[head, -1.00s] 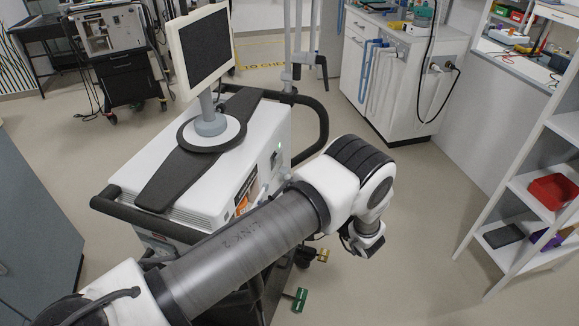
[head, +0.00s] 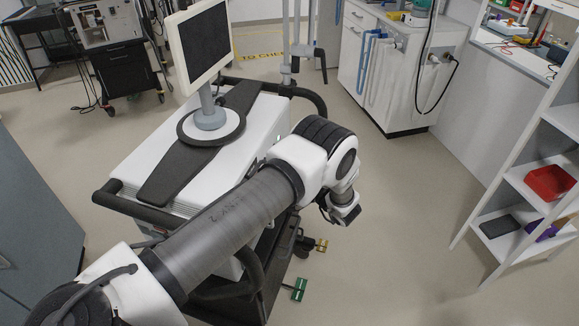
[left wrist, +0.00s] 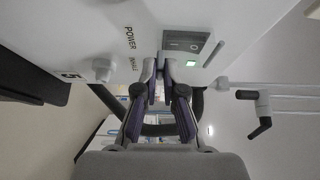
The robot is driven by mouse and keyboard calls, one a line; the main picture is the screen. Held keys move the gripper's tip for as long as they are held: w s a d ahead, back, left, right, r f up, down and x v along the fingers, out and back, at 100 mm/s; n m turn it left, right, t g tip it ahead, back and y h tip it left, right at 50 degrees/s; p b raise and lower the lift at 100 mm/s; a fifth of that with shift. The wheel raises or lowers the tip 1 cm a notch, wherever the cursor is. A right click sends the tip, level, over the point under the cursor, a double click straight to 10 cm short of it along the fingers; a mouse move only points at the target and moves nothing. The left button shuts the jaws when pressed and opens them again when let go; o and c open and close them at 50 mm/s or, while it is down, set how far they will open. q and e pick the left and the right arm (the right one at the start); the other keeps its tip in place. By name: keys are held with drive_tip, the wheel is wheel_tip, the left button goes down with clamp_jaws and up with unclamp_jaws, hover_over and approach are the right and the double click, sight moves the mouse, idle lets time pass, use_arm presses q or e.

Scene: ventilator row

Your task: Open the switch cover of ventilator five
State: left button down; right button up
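Ventilator five (head: 190,150) is the white cart unit with a monitor on top. In the head view my left arm hides its front panel. In the left wrist view that panel shows a dark grey switch housing (left wrist: 184,45), a lit green lamp (left wrist: 191,63), and "POWER" lettering. A thin grey bar (left wrist: 214,54) stands out at the housing's right side; I cannot tell whether it belongs to the cover. My left gripper (left wrist: 159,66) points at the panel, with its tips below and left of the housing. A narrow gap shows between the fingers, with nothing held. My right gripper is not in view.
A grey-white knob (left wrist: 102,68) sticks out of the panel left of the gripper. Black rails (head: 140,211) run around the cart. A shelf rack (head: 520,205) stands at the right, with clear floor between it and the cart.

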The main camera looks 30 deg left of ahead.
use_arm(q)
drive_tip(key=shift+r, duration=0.1)
wheel_tip(320, 180, up, 10)
drive_tip(key=d+n+t+h+p, duration=0.1)
drive_tip(key=n+h+p, duration=0.5)
drive_tip(key=h, duration=1.1)
drive_tip(key=shift+w+d+t+p, duration=0.15)
drive_tip(key=shift+d+t+p, duration=0.15)
drive_tip(key=shift+p, duration=0.4)
drive_tip(key=c, duration=1.3)
unclamp_jaws()
drive_tip(key=shift+w, duration=0.1)
